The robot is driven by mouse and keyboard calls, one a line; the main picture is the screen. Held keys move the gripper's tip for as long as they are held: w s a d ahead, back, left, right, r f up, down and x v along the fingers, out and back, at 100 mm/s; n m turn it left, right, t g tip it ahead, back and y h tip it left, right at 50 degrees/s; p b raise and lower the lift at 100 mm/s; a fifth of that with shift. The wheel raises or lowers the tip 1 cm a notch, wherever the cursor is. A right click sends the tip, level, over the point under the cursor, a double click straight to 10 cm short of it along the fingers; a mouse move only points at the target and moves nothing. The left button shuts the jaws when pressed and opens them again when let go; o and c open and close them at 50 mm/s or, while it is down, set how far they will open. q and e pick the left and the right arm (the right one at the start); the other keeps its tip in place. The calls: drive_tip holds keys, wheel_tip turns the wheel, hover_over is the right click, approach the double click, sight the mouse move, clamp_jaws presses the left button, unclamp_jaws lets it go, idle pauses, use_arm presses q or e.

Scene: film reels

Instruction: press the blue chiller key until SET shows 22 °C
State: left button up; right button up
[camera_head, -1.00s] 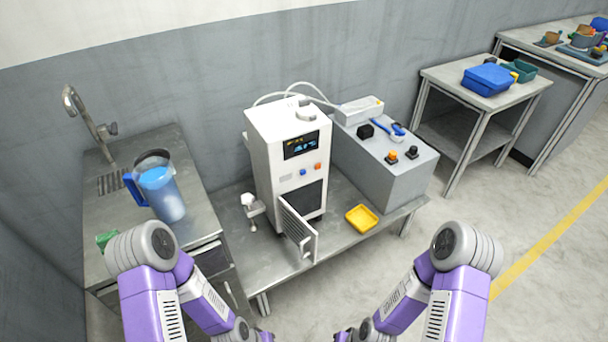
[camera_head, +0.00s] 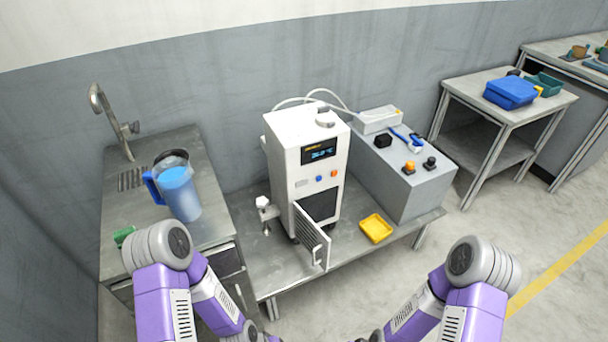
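The white chiller (camera_head: 296,160) stands upright on a low metal bench (camera_head: 262,276). Its dark display (camera_head: 319,151) shows a small yellow line and a larger blue reading that looks like 26.0 °C, though it is small. The blue key (camera_head: 319,178) sits below the display, left of an orange key (camera_head: 334,173). The grille door (camera_head: 312,242) at the chiller's lower front hangs open. My arms come in at the lower left and lower right, well apart from the chiller. Both grippers are out of view below the picture.
A yellow tray (camera_head: 376,228) lies on the bench right of the door. A grey box with knobs (camera_head: 410,190) stands right of the chiller. Open floor lies at right.

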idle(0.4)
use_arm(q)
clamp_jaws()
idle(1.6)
